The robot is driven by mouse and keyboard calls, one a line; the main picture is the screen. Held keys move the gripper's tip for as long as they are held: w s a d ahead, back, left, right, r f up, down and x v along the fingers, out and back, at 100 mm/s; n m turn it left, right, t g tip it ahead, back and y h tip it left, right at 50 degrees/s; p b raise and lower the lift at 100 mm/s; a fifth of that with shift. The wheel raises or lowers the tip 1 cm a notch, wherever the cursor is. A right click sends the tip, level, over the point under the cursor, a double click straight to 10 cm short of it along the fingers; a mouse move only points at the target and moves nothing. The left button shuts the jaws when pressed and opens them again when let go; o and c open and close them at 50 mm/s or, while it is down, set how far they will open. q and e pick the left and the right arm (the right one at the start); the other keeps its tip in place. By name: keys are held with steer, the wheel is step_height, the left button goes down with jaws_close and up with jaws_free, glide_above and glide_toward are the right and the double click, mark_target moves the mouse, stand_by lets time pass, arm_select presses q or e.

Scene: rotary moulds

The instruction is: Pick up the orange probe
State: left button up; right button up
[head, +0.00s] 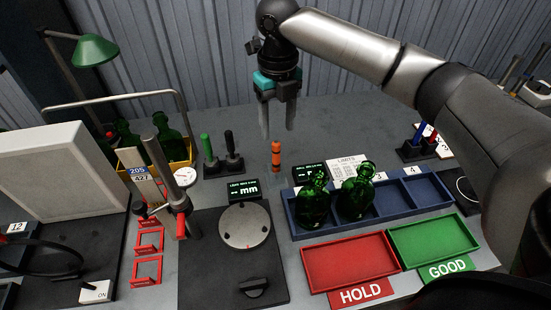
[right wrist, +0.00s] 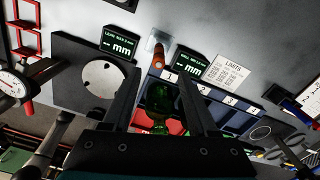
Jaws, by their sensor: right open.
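The orange probe (head: 276,155) stands upright at the middle of the grey table, behind the two small mm displays. In the right wrist view the orange probe (right wrist: 158,50) shows beyond the fingertips, roughly between them. My right gripper (head: 278,129) is open and empty, pointing down, with its fingertips appearing just above and behind the probe; the exact gap is hard to judge. In the right wrist view my right gripper (right wrist: 158,76) shows its two fingers spread apart. My left gripper is not in view.
Green and black handles (head: 229,158) stand in a holder left of the probe. Green bottles (head: 313,205) sit in the blue numbered tray (head: 393,205) to the right. A mm display (head: 244,189) and round plate (head: 244,226) lie in front. Red HOLD (head: 349,260) and green GOOD (head: 433,240) trays are nearer.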

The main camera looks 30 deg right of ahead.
mark_target(277, 142)
step_height(277, 142, down, 3)
steer(key=shift+w+f, duration=0.1)
steer(key=shift+f, duration=0.9)
step_height(277, 142, down, 5)
steer(key=shift+a+r+b, duration=0.1)
steer(key=shift+r+b, duration=0.1)
steer(key=shift+b, duration=0.25)
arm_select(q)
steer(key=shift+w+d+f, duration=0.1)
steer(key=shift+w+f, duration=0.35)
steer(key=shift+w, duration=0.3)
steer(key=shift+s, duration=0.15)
arm_select(e)
jaws_close()
